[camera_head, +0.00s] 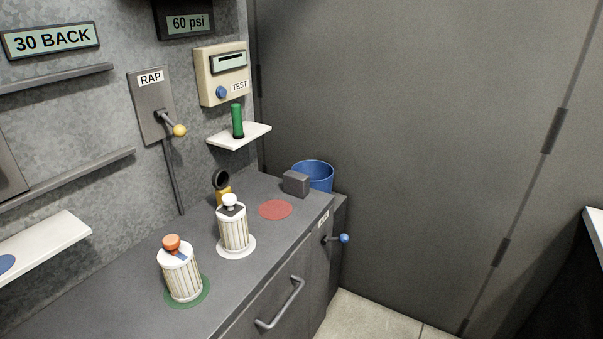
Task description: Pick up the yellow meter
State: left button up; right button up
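A small yellow object with a round black head (223,195), which looks like the yellow meter, stands on the grey counter (125,265) near the wall. Its lower part is hidden behind a white ribbed canister with a white knob (233,232). Its face cannot be read. Neither of my grippers is in view.
An orange-knobbed canister (181,272) stands on a green disc. A red disc (275,209), grey block (296,183) and blue bin (316,174) are to the right. A RAP lever (179,130), TEST box (222,75) and shelf with green cylinder (237,121) are above.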

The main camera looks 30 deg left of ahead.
aim_at(221, 177)
jog(key=i+u, duration=0.2)
jog(key=i, duration=0.25)
jog(key=i+l+u, duration=0.25)
jog(key=i, duration=0.2)
jog(key=i+l+u, duration=0.2)
jog(key=i, duration=0.2)
